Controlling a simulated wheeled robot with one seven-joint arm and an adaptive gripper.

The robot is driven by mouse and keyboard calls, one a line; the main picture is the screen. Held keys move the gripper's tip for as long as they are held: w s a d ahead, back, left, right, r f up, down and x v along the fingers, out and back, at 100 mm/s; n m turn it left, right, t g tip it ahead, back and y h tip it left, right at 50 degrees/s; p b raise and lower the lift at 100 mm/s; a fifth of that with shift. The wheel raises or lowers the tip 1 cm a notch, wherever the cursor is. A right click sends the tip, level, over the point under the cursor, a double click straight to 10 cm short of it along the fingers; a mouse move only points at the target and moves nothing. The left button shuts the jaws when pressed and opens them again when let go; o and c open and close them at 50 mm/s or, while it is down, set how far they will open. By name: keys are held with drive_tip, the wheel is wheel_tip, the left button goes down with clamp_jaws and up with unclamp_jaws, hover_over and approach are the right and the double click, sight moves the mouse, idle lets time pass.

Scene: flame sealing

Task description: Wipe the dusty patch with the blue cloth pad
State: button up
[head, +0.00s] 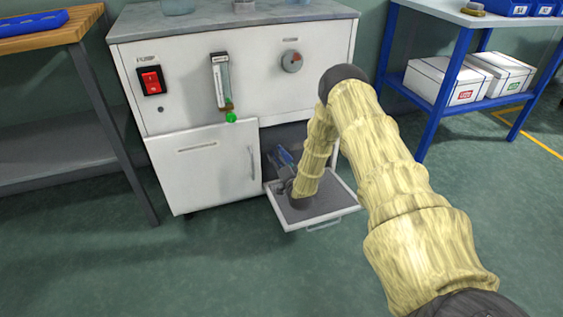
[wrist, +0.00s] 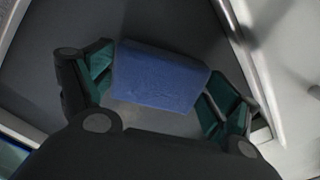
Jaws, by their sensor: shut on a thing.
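The blue cloth pad (wrist: 160,76) sits between the two fingers of my gripper (wrist: 165,85) in the wrist view, with a finger at each side of it. My gripper is shut on it. In the head view my gripper (head: 284,170) is low inside the open compartment of the white cabinet, over the grey pulled-out tray (head: 322,205), partly hidden by my arm. A faint paler patch (wrist: 128,113) shows on the dark surface just below the pad in the wrist view; I cannot tell surely that it is dust. Contact between pad and surface is unclear.
The white cabinet (head: 205,170) has a closed door left of the opening, and a red switch, flow tube and dial above. The tray has raised pale edges and a front handle. A wooden-topped bench (head: 40,38) stands left, a blue-framed table (head: 450,75) right. The floor in front is clear.

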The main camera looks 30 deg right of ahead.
sight(301, 148)
drive_tip(key=shift+w+r, duration=0.1)
drive_tip(key=shift+r, duration=0.3)
drive_tip(key=shift+d, duration=0.15)
drive_tip(key=shift+d, duration=0.45)
drive_tip(key=shift+s+d, duration=0.3)
drive_tip(key=shift+d, duration=0.6)
drive_tip(key=shift+s+d, duration=0.35)
drive_tip(key=shift+d, duration=0.5)
drive_tip(key=shift+s+d, duration=0.3)
drive_tip(key=shift+d, duration=0.6)
drive_tip(key=shift+s+d, duration=0.15)
drive_tip(key=shift+d, duration=0.75)
drive_tip(key=shift+s+d, duration=0.15)
drive_tip(key=shift+d, duration=0.7)
drive_tip(key=shift+s+d+f, duration=0.1)
drive_tip(key=shift+s+d, duration=0.1)
drive_tip(key=shift+d, duration=0.55)
drive_tip(key=shift+s+d+r, duration=0.1)
drive_tip(key=shift+s+d, duration=0.1)
drive_tip(key=shift+d, duration=0.55)
drive_tip(key=shift+s+d+f, duration=0.1)
drive_tip(key=shift+s+d, duration=0.1)
drive_tip(key=shift+d, duration=0.55)
drive_tip(key=shift+s+d, duration=0.15)
drive_tip(key=shift+d, duration=0.8)
drive_tip(key=shift+a, duration=0.15)
